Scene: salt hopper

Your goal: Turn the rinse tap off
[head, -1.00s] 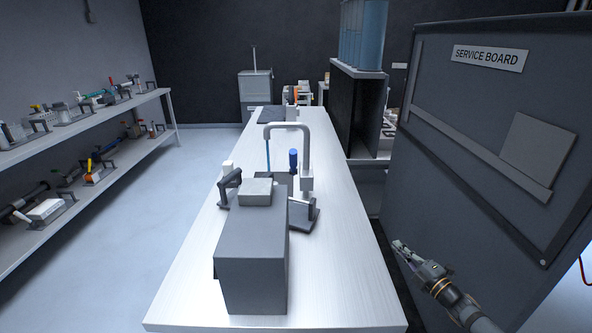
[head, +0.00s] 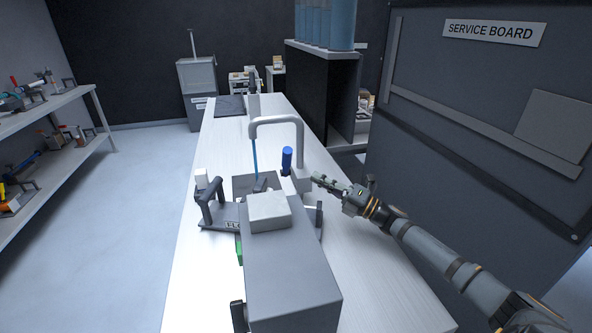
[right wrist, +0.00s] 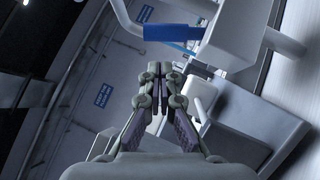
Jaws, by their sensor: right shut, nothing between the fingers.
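The rinse tap (head: 301,150) is a grey gooseneck on the bench, with a blue lever handle (head: 287,160) standing up beside its post. A thin blue stream (head: 254,160) runs from the spout down to a small basin (head: 243,182). My right gripper (head: 316,179) is shut and empty, just right of the tap's base. In the right wrist view, the gripper's closed fingertips (right wrist: 166,70) point toward the blue handle (right wrist: 174,32), with a visible gap between them. My left gripper is not in view.
A large grey box housing (head: 290,270) with a lighter block (head: 268,210) on top stands in front of the basin. A dark bracket (head: 210,205) stands left. The service board (head: 490,130) rises on the right. The bench's right strip (head: 350,250) is clear.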

